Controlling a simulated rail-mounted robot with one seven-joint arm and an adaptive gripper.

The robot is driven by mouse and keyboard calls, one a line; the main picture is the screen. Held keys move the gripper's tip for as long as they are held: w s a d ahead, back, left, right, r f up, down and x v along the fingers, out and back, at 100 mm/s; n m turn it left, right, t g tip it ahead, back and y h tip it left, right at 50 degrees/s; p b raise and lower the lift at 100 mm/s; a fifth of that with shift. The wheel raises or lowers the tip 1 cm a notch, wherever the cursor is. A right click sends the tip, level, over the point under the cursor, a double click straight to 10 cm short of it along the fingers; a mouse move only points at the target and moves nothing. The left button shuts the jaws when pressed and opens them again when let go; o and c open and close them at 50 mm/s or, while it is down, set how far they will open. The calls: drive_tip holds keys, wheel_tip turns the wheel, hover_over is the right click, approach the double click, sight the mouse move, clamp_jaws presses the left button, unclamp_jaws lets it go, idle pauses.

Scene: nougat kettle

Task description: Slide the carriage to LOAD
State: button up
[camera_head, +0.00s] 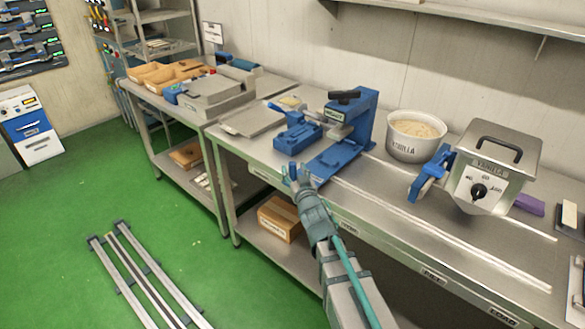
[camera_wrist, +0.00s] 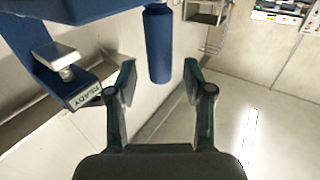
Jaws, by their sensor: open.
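A blue stand (camera_head: 352,125) with a black knob on top and a low blue block (camera_head: 298,137) at its left sit on the steel bench. My gripper (camera_head: 297,176) is at the bench's front edge, in front of the blue block. In the wrist view my gripper (camera_wrist: 160,92) is open, and an upright blue cylindrical handle (camera_wrist: 158,45) shows between its fingers, nearer the far end. Contact is not visible. A blue bracket (camera_wrist: 62,75) with a READY label is at left.
Pale strips (camera_head: 440,245) run along the bench. A grey machine (camera_head: 215,95) stands left.

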drive_tip(key=shift+x, duration=1.25)
clamp_jaws()
